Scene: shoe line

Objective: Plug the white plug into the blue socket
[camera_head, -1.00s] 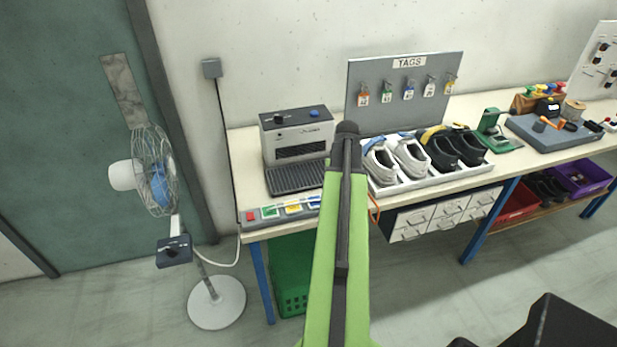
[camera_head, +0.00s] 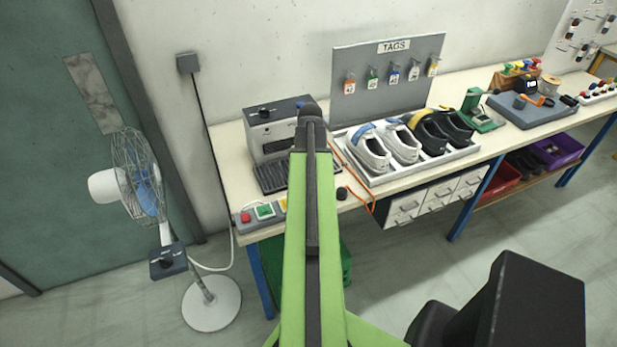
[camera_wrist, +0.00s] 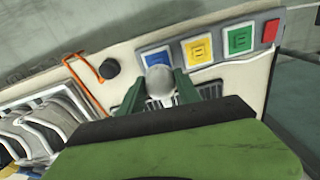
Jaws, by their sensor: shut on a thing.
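The white plug (camera_wrist: 160,82) shows in the wrist view as a pale rounded body between the green fingers of my gripper (camera_wrist: 159,90). My gripper is shut on it. The blue socket (camera_wrist: 155,56) is on the socket strip, just beyond the plug in that picture. The plug overlaps its lower edge in the view; I cannot tell whether they touch. In the head view my green arm hides the gripper, the plug and the blue socket.
The strip also has a yellow socket (camera_wrist: 197,49), a green socket (camera_wrist: 239,39) and a red switch (camera_wrist: 270,31). A black knob (camera_wrist: 109,68) and an orange cord (camera_wrist: 88,70) lie beside it. The shoe tray (camera_head: 372,183) is right of my arm; a fan (camera_head: 140,180) stands left.

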